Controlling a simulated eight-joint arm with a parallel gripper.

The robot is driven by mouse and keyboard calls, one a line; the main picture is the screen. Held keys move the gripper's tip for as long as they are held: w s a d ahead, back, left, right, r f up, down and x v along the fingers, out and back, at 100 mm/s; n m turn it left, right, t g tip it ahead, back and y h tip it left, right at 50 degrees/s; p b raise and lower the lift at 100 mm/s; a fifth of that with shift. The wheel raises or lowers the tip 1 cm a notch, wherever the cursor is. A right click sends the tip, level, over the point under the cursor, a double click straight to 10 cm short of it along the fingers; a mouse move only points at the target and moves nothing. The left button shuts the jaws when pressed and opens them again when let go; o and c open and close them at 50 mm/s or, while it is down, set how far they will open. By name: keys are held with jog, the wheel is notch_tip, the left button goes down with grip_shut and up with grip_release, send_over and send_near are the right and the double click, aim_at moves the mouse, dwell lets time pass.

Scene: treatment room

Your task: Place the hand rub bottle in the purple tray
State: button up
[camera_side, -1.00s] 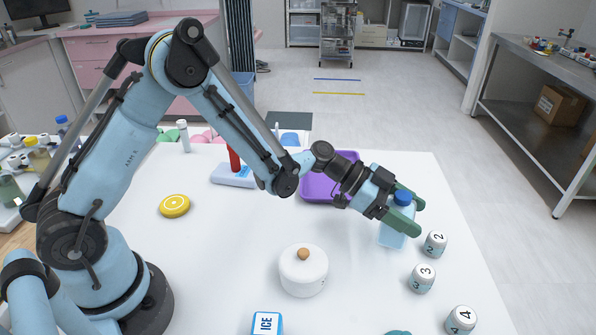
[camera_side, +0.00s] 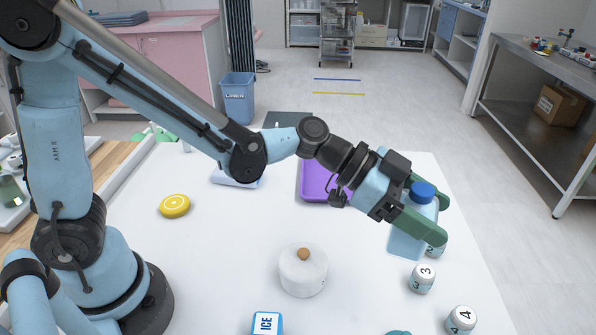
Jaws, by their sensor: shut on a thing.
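The hand rub bottle (camera_side: 407,244) is light blue and see-through with a dark blue cap. My gripper (camera_side: 434,218) has its green fingers on either side of the bottle's upper part and is shut on it. The bottle is close to upright at the right side of the white table; I cannot tell whether its base touches the table. The purple tray (camera_side: 314,184) lies further back and to the left, partly hidden behind my wrist. I see nothing in its visible part.
Numbered jars stand at the right: jar 2 (camera_side: 436,250), partly hidden, jar 3 (camera_side: 422,278) and jar 4 (camera_side: 460,320). A white lidded pot (camera_side: 303,272) stands in the middle front.

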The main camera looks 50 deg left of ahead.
jog(key=shift+s+d+r, duration=0.1)
jog(key=shift+s+r, duration=0.05)
jog(key=shift+r, duration=0.05)
jog(key=shift+w+a+n, duration=0.2)
jog(key=shift+a+n, duration=0.1)
jog(key=w+a+n+t+y, duration=0.3)
jog(key=w+a+n, duration=0.15)
jog(key=a, duration=0.45)
jog(key=w+a+n+t+y, duration=0.3)
jog(key=w+a+t+y, duration=0.15)
jog(key=a, duration=0.55)
jog(key=shift+n+g, duration=0.25)
jog(key=shift+w+a+f, duration=1)
jog(key=shift+a+f, duration=0.7)
jog(key=shift+a, duration=0.05)
jog(key=shift+w+a+f, duration=1.05)
jog(key=shift+a+f, duration=0.65)
jog(key=shift+w+a+f, duration=1)
jog(key=shift+a+f, duration=0.7)
jog(key=shift+a, duration=0.05)
jog(key=o, duration=1.4)
jog(key=shift+f+h, duration=0.15)
jog(key=shift+h, duration=0.2)
jog(key=shift+c, duration=0.2)
